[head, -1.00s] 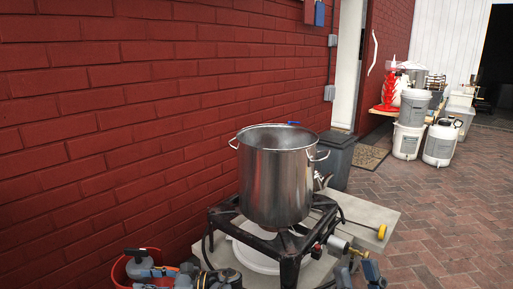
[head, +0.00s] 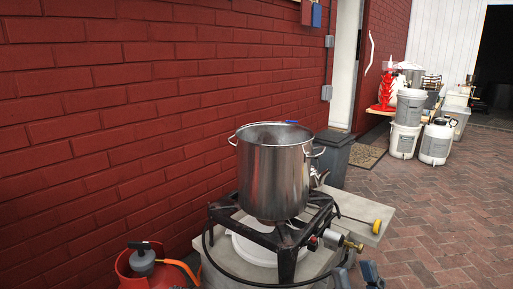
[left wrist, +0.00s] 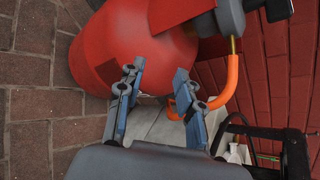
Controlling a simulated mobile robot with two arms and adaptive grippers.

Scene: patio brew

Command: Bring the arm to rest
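My left gripper (left wrist: 157,82) shows in the left wrist view with its two fingers apart and nothing between them. A red gas cylinder (left wrist: 130,45) is just beyond the fingers, with an orange hose (left wrist: 232,85) curving down beside it. In the head view the cylinder (head: 128,268) is at the bottom left, and my left gripper is out of that picture. My right gripper (head: 356,274) shows at the bottom edge of the head view, right of the burner, its fingertips apart and empty. The rest of my right arm is hidden below the frame.
A steel pot (head: 274,180) stands on a black burner stand (head: 287,262) over a grey slab (head: 365,212). A brick wall (head: 120,130) closes off the left. Brick paving (head: 440,225) at the right is clear.

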